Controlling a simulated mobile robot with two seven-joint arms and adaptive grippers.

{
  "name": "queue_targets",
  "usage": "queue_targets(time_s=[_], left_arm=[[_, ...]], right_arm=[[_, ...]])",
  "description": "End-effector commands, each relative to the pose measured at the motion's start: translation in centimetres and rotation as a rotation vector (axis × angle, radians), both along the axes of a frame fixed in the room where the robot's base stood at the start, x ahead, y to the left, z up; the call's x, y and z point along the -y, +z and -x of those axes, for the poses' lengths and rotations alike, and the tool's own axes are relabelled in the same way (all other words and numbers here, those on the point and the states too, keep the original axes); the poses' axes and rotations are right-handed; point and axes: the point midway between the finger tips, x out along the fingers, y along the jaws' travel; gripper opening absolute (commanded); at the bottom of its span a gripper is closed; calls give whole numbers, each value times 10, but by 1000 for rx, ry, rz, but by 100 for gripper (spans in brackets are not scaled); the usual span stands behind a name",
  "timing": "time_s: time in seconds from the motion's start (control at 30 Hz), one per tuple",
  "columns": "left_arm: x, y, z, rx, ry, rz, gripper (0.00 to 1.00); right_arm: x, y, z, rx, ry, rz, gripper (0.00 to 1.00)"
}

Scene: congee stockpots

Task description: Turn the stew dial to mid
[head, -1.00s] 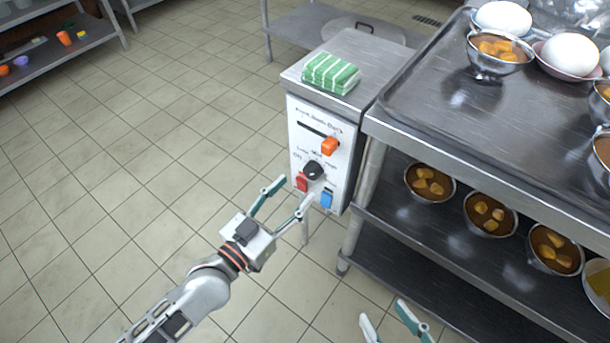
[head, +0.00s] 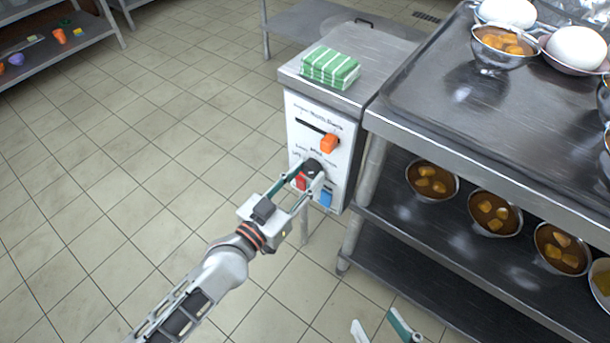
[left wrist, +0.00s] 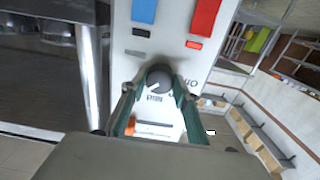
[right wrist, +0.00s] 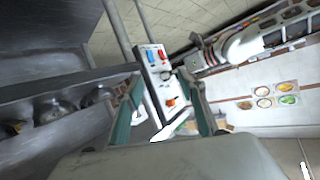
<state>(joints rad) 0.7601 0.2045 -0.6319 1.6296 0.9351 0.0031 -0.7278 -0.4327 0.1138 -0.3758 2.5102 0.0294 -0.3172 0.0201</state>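The black stew dial (head: 313,167) is on the white front panel (head: 338,165) of the steel unit. In the left wrist view the dial (left wrist: 158,77) is a dark round knob between my left fingertips. My left gripper (head: 311,169) is open around it, its fingers partly closed; contact is not clear. The dial's pointer setting cannot be read, as the fingers cover part of the labels. My right gripper (head: 383,328) is open and empty at the bottom of the head view, away from the panel.
An orange slider (head: 329,143) is above the dial. A red switch (head: 300,181) and a blue switch (head: 326,196) are below. A green striped cloth (head: 331,68) lies on top. The steel shelf table (head: 440,140) with bowls stands close on the right. Floor at left is clear.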

Motion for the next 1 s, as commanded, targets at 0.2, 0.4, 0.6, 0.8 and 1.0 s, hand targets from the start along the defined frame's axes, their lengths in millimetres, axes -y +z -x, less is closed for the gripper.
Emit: queue_targets(time_s=[0.2, 0.4, 0.6, 0.8, 1.0], left_arm=[[0, 0, 0, -12, 0, 16, 9], [0, 1, 0, -61, -1, 84, 9], [0, 2, 0, -149, -1, 206, 9], [1, 2, 0, -251, -1, 347, 9], [1, 1, 1, -342, 0, 471, 9]], right_arm=[[0, 2, -1, 4, 1, 3, 40], [3, 6, -4, 16, 5, 28, 40], [12, 8, -7, 30, 19, 85, 40], [19, 10, -9, 42, 29, 127, 40], [19, 5, -5, 29, 34, 135, 40]])
